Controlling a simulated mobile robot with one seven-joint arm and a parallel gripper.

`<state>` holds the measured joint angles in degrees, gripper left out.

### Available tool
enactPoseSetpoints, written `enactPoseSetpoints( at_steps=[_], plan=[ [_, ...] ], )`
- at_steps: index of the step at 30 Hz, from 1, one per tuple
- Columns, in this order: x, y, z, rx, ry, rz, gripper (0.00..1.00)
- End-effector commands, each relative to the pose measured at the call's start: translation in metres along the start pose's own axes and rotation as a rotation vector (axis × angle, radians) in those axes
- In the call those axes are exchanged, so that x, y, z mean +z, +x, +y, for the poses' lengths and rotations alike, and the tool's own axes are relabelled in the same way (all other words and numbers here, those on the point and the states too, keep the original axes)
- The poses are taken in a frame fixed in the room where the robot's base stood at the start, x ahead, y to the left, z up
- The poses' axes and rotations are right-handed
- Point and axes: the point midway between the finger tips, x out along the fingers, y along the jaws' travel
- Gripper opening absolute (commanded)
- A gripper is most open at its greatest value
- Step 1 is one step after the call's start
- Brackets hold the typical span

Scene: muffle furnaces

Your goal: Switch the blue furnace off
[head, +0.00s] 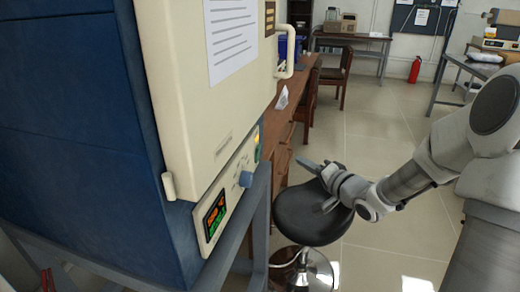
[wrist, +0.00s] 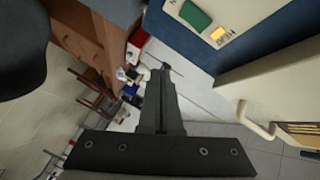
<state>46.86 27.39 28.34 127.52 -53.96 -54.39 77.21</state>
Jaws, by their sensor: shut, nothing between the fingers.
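The blue furnace (head: 75,130) stands at the left in the head view, with a cream door (head: 195,80). The wrist view shows a green switch-like part (wrist: 195,16) and a yellow part (wrist: 219,33) on the panel, at the top. My gripper (head: 303,163) is shut and empty, in front of the panel and apart from it. Its shut fingers (wrist: 162,72) point up in the wrist view.
A black stool (head: 312,220) stands below my gripper. The door handle (head: 287,58) sticks out; it also shows in the wrist view (wrist: 256,122). A wooden desk (head: 282,125) with chairs is beyond the furnace. Open tiled floor (head: 375,120) lies at the right.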

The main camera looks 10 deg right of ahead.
Motion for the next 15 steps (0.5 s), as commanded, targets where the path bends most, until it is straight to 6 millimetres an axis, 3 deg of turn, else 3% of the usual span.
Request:
enactPoseSetpoints(
  at_steps=[15],
  plan=[
    [0.033,0.042,-0.026,-0.002,-0.004,-0.002,0.0]
  ],
)
